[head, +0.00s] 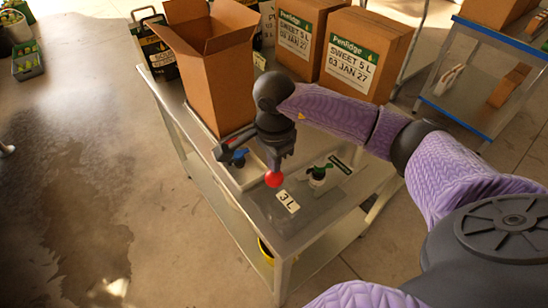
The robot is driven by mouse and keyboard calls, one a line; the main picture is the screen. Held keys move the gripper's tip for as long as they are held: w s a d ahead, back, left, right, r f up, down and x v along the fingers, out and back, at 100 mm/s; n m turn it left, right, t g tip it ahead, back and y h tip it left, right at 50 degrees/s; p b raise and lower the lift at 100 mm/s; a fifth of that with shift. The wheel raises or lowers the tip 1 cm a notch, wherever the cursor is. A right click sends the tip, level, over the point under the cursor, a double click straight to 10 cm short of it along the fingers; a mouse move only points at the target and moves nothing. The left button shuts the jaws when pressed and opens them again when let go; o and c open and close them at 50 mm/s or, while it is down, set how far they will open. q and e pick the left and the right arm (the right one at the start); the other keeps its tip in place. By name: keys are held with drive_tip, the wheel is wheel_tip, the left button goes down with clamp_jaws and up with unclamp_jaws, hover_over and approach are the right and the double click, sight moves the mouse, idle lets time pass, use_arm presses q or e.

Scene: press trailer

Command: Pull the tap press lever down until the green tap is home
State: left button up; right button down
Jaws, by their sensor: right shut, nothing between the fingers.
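My right gripper (273,160) is above the steel trolley top, pointing down, shut and empty. The red ball (274,180), which looks like the lever's knob, shows right below its fingertips. I cannot tell whether they touch. The rest of the lever and much of the press are hidden behind my gripper and wrist. A blue tap (239,157) is left of my gripper, by a shallow light tray (247,176). My left gripper is out of view.
An open cardboard box (217,78) stands behind left of my gripper. Closed Penlidge boxes (363,58) stand at the back. A "3 L" card (288,201) lies near the front edge. A second trolley (459,92) is at right.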

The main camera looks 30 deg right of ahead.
sight(273, 177)
drive_tip(key=shift+a+f+b, duration=0.1)
drive_tip(key=shift+f+b, duration=0.75)
drive_tip(key=shift+f, duration=0.55)
drive_tip(key=shift+f+b, duration=1.2)
drive_tip(key=shift+f, duration=0.05)
drive_tip(key=shift+r, duration=0.1)
wheel_tip(273, 177, up, 10)
drive_tip(key=p, duration=0.7)
drive_tip(key=shift+r, duration=0.1)
drive_tip(key=shift+a, duration=0.1)
